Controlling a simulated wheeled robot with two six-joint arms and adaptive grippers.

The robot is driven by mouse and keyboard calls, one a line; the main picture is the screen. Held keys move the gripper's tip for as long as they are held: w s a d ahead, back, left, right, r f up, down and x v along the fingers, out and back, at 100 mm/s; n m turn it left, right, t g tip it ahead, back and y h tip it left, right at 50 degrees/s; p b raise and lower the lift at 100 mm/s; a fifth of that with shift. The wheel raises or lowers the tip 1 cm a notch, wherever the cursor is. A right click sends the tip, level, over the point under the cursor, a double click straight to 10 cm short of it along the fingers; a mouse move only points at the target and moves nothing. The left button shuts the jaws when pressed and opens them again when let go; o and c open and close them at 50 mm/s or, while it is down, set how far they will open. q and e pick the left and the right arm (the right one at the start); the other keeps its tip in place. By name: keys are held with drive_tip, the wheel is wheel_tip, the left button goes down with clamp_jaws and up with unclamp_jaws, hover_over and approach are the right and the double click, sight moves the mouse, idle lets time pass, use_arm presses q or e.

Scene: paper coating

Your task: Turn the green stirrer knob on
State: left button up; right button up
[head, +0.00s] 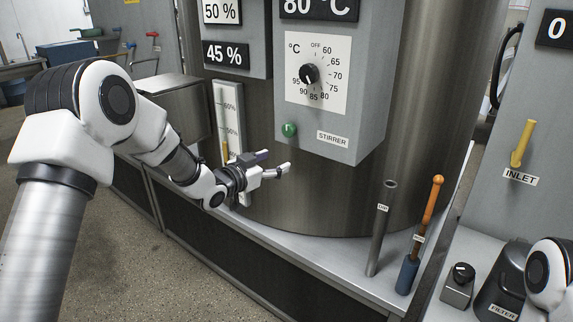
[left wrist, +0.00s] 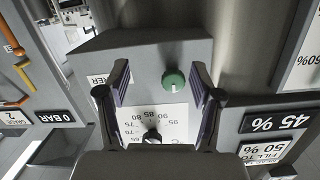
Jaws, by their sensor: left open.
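The green stirrer knob (head: 290,129) sits low on the grey control box (head: 352,148), left of the STIRRER label (head: 332,138). My left gripper (head: 275,164) is open and empty, below and slightly left of the knob in the head view. In the left wrist view, which is upside down, the knob (left wrist: 174,80) shows with a pale mark on its face. There it appears between the spread fingers of my left gripper (left wrist: 162,82), closer to the right finger. The fingers do not appear to touch it. My right gripper is out of view.
A black temperature dial (head: 310,74) is above the knob. The steel tank (head: 300,195) curves behind the gripper. A grey tube (head: 381,230) and an orange-handled tool (head: 431,205) stand on the ledge to the right. A level gauge (head: 229,115) is at left.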

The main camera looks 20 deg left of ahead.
use_arm(q)
drive_tip(key=t, duration=0.2)
approach(287, 131)
drive_tip(key=w, duration=0.2)
drive_tip(key=x, duration=0.8)
drive_tip(key=shift+s+d, duration=0.15)
drive_tip(key=shift+d, duration=0.05)
drive_tip(key=c, duration=1.1)
